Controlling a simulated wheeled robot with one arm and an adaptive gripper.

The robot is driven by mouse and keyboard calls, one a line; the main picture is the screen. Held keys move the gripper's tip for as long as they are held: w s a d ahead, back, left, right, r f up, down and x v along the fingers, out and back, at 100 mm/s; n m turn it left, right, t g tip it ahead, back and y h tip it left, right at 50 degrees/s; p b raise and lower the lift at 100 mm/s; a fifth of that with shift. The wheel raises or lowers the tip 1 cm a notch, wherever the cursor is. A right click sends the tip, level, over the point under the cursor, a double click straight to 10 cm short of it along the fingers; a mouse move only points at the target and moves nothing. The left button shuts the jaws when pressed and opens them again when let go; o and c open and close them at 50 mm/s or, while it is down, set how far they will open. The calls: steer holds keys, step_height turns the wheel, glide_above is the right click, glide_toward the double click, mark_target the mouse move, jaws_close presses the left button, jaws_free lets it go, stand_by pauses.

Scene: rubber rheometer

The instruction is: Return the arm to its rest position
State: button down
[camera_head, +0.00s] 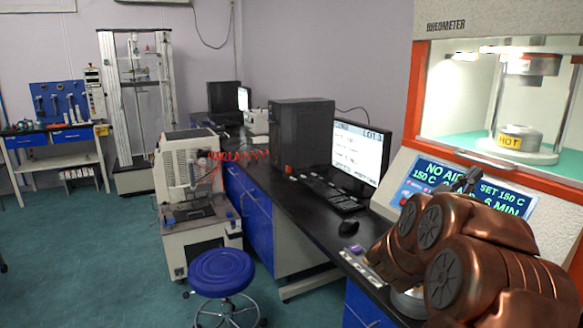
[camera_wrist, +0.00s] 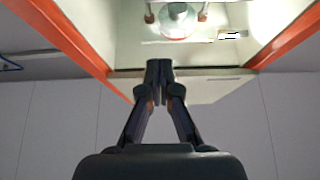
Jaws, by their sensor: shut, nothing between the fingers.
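My copper-coloured arm (camera_head: 470,250) is folded in the lower right of the head view, in front of the rheometer (camera_head: 470,20). My gripper (camera_wrist: 159,68) shows in the wrist view with its two dark fingers together and nothing between them. In the head view only a dark part of it shows above the arm, in front of the rheometer's display (camera_head: 440,180). The wrist view shows the orange-framed chamber (camera_wrist: 270,50) beyond the fingertips. I see no contact between the fingers and the machine.
The rheometer chamber holds a round lower platen with a yellow HOT label (camera_head: 509,142). A blue stool (camera_head: 222,272) stands on the green floor, which is open at left.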

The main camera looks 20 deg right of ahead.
steer(key=w+a+f+n+t+y+p, duration=0.2)
steer(key=w+a+f+n+t+y, duration=0.2)
steer(key=w+a+n+t+y, duration=0.65)
steer(key=w+a+f+n+y+p, duration=0.1)
steer(key=w+a+f+y, duration=0.2)
steer(key=a, duration=0.5)
steer(key=w+a+f+n+y, duration=0.15)
steer(key=a+y, duration=0.25)
steer(key=a, duration=0.4)
steer(key=w+a+f+n+y+p, duration=0.15)
steer(key=a+f+y, duration=0.25)
steer(key=a, duration=0.4)
steer(key=s+a+f+n+g+y, duration=0.25)
steer(key=s+a+f+g, duration=0.3)
steer(key=s+a, duration=0.7)
steer(key=s+f+g+p, duration=0.2)
steer(key=s+g, duration=0.5)
steer(key=s, duration=1.7)
steer(key=shift+s+n+g, duration=0.2)
steer(key=shift+n+g, duration=0.1)
steer(key=shift+d, duration=0.1)
